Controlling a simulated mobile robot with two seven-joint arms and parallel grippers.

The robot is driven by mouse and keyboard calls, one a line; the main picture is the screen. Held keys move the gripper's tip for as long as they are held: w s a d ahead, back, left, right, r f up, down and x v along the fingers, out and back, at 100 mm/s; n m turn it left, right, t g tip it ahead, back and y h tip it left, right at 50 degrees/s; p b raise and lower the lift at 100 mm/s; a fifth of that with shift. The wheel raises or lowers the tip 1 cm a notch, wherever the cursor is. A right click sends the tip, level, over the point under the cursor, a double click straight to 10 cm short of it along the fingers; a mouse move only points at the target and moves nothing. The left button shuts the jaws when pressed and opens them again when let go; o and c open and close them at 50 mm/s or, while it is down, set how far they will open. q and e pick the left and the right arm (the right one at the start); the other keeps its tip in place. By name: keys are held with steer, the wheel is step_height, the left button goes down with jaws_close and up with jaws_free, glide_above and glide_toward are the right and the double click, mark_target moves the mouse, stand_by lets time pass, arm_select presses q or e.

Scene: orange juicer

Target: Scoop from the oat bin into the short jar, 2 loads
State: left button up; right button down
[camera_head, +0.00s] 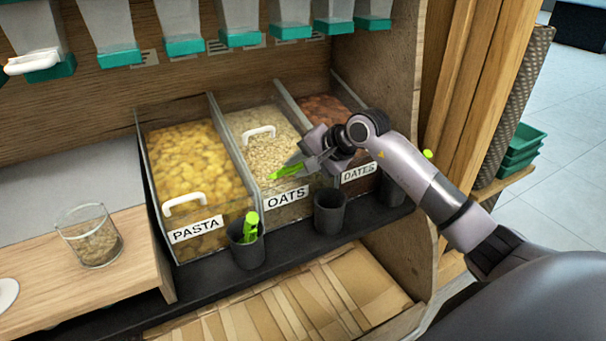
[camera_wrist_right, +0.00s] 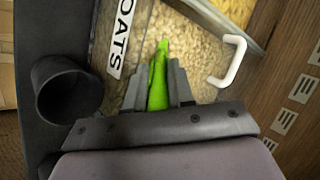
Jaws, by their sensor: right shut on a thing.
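The oat bin (camera_head: 266,133), labelled OATS, stands between the pasta and dates bins and is full of pale oats. My right gripper (camera_head: 312,163) is over the front part of the oat bin, shut on a green scoop (camera_head: 287,171). In the right wrist view the green scoop (camera_wrist_right: 158,80) points away from the gripper over the oats (camera_wrist_right: 180,50); its bowl and any load cannot be made out. A short glass jar (camera_head: 91,236) with oat-like contents in its lower part stands on the wooden counter at left. My left gripper is not in view.
The pasta bin (camera_head: 196,165) is left and the dates bin (camera_head: 330,110) right of the oats. A black cup (camera_head: 246,253) holds another green-handled scoop; another black cup (camera_head: 329,212) is empty. Teal-based dispensers (camera_head: 184,46) hang above. A white lid handle (camera_head: 258,131) rises at the oat bin.

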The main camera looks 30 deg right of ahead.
steer(key=shift+d+t+b, duration=0.15)
steer(key=shift+t+b, duration=0.15)
steer(key=shift+b, duration=0.05)
steer(key=shift+s+r+t, duration=0.3)
steer(key=shift+r, duration=0.2)
steer(key=shift+s+d+r+t+y+b, duration=0.1)
steer(key=shift+s+r+t+y+b, duration=0.2)
steer(key=shift+r+b, duration=0.2)
steer(key=shift+s+d+r+t+y+b, duration=0.1)
steer(key=shift+s+r+t+b, duration=0.1)
steer(key=shift+s+r+b, duration=0.25)
steer(key=shift+s+r, duration=0.75)
steer(key=shift+r, duration=0.15)
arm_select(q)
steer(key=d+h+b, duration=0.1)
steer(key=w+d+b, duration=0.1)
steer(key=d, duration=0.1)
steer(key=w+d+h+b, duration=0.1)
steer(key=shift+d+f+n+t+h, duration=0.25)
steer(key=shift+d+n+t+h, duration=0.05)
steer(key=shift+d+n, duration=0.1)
arm_select(e)
steer(key=shift+t+y, duration=0.3)
steer(key=shift+t, duration=0.4)
steer(key=s+r, duration=0.4)
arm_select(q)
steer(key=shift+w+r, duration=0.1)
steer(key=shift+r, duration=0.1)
arm_select(e)
steer(key=shift+r, duration=0.1)
